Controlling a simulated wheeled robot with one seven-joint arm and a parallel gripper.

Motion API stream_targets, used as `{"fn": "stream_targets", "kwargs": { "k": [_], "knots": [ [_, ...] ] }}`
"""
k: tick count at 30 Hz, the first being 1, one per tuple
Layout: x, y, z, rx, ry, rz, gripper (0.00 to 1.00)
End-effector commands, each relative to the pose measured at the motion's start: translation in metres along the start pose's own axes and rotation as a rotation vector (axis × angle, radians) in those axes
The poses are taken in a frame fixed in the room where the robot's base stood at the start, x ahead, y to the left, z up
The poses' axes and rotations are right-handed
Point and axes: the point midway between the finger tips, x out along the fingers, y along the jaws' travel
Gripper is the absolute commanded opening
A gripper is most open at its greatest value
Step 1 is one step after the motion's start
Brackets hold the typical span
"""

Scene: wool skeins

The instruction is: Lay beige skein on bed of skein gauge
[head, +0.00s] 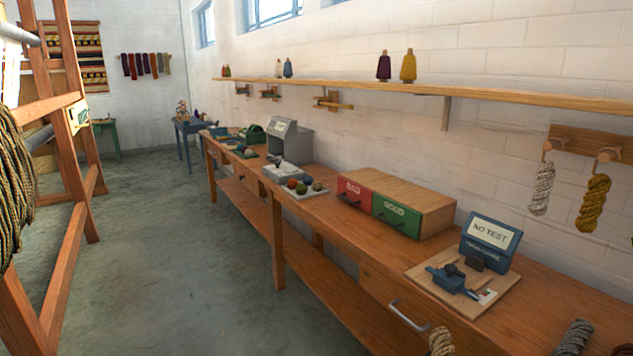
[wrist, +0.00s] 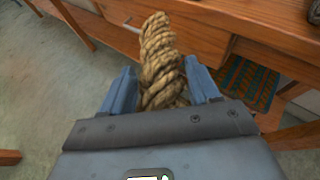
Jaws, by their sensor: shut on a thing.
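The beige skein (wrist: 160,55) is a twisted tan rope held upright between the blue fingers of my gripper (wrist: 162,88), which is shut on it. Its top sticks out past the fingertips, and its lower part is hidden by my gripper. In the head view, the top of a beige skein (head: 440,342), seemingly the same one, shows at the bottom edge, in front of the bench. The skein gauge (head: 450,278) sits on a wooden board on the bench, with a blue display (head: 489,242) reading "NO TEST". No skein lies on the gauge.
A grey skein (head: 574,337) lies on the bench at right. A wooden box (head: 400,200) with red and green drawers stands left of the gauge. A drawer handle (head: 408,317) juts from the bench front. Grey and mustard skeins (head: 593,203) hang on wall pegs.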

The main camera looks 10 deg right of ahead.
Motion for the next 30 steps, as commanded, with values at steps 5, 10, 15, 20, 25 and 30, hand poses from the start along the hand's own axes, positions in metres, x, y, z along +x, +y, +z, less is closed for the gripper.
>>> {"fn": "stream_targets", "kwargs": {
  "k": [5, 10, 15, 20, 25, 30],
  "knots": [
    [-0.026, 0.056, -0.052, -0.091, -0.004, 0.229, 0.31],
    [-0.048, 0.084, -0.085, -0.142, -0.012, 0.382, 0.31],
    [-0.059, 0.095, -0.1, -0.164, -0.017, 0.457, 0.31],
    [-0.062, 0.097, -0.103, -0.168, -0.019, 0.473, 0.31],
    [-0.061, 0.1, -0.095, -0.163, -0.024, 0.463, 0.31],
    [-0.056, 0.116, -0.041, -0.136, -0.04, 0.382, 0.31]
  ]
}}
